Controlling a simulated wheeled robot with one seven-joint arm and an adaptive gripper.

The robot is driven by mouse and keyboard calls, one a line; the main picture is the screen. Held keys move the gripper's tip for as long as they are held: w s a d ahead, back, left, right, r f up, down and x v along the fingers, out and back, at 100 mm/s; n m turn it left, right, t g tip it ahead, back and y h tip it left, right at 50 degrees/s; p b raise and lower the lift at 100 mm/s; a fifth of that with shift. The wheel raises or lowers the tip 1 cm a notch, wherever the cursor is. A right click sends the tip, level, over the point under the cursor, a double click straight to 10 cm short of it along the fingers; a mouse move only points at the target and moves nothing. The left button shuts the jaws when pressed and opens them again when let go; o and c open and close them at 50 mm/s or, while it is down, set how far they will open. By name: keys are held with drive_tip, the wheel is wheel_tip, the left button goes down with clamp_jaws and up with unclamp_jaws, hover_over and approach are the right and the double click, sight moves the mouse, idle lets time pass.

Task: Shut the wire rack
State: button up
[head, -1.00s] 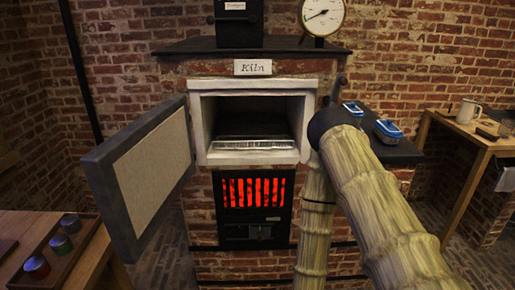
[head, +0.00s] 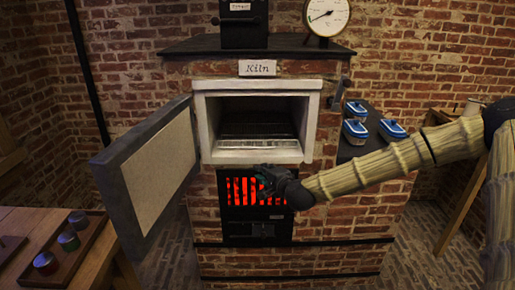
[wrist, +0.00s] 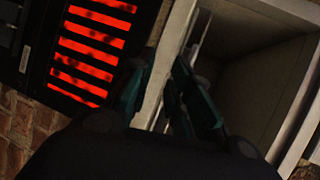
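The wire rack (head: 257,136) lies low inside the open kiln chamber (head: 257,109). Its bars are dark, and nothing can be made out on it. My gripper (head: 264,177) is in front of the glowing grate, just below the chamber's pale sill, apart from the rack. In the wrist view my gripper's fingers (wrist: 160,75) stand apart with a gap between them and hold nothing. The pale frame (wrist: 163,85) of the chamber shows behind that gap. The rack cannot be made out clearly in the wrist view.
The kiln door (head: 150,178) stands swung open to the left. The red glowing grate (head: 256,190) is under the chamber. Blue and white boat-shaped things (head: 355,131) stand on the dark side shelf (head: 349,153) at the right. A tray with jars (head: 70,242) is at the lower left.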

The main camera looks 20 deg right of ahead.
drive_tip(key=m+t, duration=0.1)
approach(258, 148)
drive_tip(key=shift+h, duration=0.3)
drive_tip(key=p+x, duration=0.1)
drive_tip(key=x, duration=0.9)
drive_tip(key=shift+w+a, duration=0.15)
drive_tip(key=shift+w, duration=0.15)
clamp_jaws()
drive_tip(key=shift+f, duration=0.1)
